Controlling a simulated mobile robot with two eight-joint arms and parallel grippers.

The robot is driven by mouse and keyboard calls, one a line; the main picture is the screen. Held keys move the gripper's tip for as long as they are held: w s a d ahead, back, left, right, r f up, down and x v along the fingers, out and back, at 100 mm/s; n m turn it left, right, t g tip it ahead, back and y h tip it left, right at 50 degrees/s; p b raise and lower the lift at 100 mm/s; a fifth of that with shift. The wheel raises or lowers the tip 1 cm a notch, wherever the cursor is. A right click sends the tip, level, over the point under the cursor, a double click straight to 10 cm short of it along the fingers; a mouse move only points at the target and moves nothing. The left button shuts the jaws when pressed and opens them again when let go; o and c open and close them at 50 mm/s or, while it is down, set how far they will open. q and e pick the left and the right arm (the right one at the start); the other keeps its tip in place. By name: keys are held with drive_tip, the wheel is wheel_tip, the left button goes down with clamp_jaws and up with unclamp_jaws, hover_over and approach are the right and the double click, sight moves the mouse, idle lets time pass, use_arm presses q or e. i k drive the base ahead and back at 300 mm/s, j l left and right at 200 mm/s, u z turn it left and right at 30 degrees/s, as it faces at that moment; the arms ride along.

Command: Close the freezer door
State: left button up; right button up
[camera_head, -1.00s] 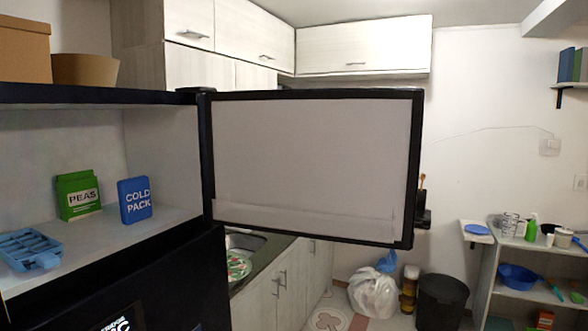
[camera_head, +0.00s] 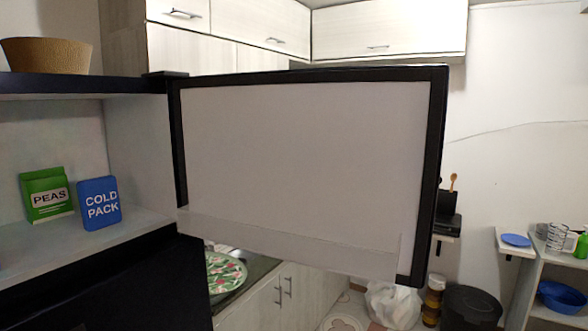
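The freezer door (camera_head: 305,165) is open and swung out to the right of the freezer. Its pale inner panel with a dark frame faces me. The freezer compartment (camera_head: 140,160) is at the left, with its inside in plain view. A green peas packet (camera_head: 47,195) and a blue cold pack (camera_head: 99,203) stand in it. Neither of my grippers shows in the view.
A woven basket (camera_head: 47,55) sits on top of the freezer. White wall cabinets (camera_head: 385,33) hang behind the door. A counter (camera_head: 255,290) with a patterned plate is below it. A dark bin (camera_head: 472,308) and a shelf unit (camera_head: 540,270) stand at the right.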

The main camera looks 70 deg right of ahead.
sight(337, 170)
drive_tip(key=k+l, duration=0.1)
drive_tip(key=l, duration=0.35)
drive_tip(key=k+l, duration=0.15)
drive_tip(key=l, duration=0.3)
drive_tip(key=k+l, duration=0.1)
drive_tip(key=l, duration=0.3)
drive_tip(key=k+l, duration=0.15)
drive_tip(key=l, duration=0.3)
drive_tip(key=k+l, duration=0.1)
drive_tip(key=l, duration=0.35)
drive_tip(key=k+l, duration=0.1)
drive_tip(key=l, duration=0.35)
drive_tip(key=k+l, duration=0.15)
drive_tip(key=l, duration=0.25)
drive_tip(key=k+l, duration=0.1)
drive_tip(key=l, duration=0.35)
